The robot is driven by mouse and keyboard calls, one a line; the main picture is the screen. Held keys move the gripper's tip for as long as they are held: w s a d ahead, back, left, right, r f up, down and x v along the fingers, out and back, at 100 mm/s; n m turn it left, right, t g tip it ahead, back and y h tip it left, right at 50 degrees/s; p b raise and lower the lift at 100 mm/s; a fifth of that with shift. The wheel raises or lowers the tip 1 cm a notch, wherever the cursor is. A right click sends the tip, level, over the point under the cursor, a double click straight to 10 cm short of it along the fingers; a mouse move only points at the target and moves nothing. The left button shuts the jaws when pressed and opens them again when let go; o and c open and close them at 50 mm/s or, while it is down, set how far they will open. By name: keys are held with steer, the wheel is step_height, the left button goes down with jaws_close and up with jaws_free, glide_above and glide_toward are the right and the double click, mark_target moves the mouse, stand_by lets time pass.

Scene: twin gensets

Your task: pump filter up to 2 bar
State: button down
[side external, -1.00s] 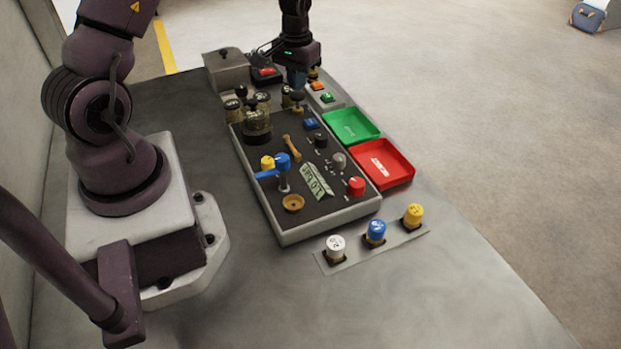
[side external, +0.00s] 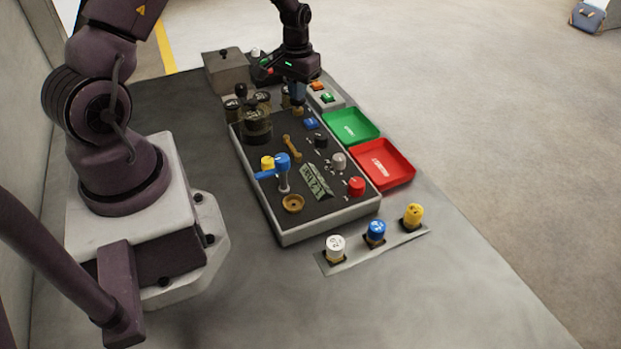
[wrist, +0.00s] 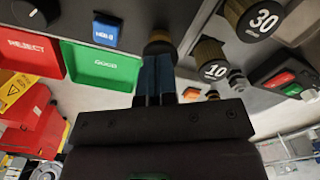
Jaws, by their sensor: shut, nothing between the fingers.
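The display (side external: 317,182) on the dark panel (side external: 325,208) reads about 1.2 bar, small and tilted in the side view. My gripper (side external: 298,102) is shut and empty, pointing down over the far right part of the panel. In the wrist view its closed blue fingers (wrist: 155,72) end at a round brass knob (wrist: 158,46), which they partly hide. The fingertips look to be at or on the knob; exact contact cannot be told. The filter is not clearly identifiable among the fittings.
A green tray (side external: 340,122) and a red tray (side external: 405,172) lie right of the panel. A blue button (wrist: 106,32) is close by the knob. A blue-handled valve (side external: 282,160) stands nearer.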

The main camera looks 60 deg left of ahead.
steer(key=shift+f, duration=0.4)
steer(key=shift+r, duration=1.65)
steer(key=shift+f, duration=0.1)
steer(key=shift+f, duration=1.55)
steer(key=shift+r, duration=1.65)
steer(key=shift+f, duration=0.1)
steer(key=shift+r, duration=1.9)
steer(key=shift+s, duration=0.1)
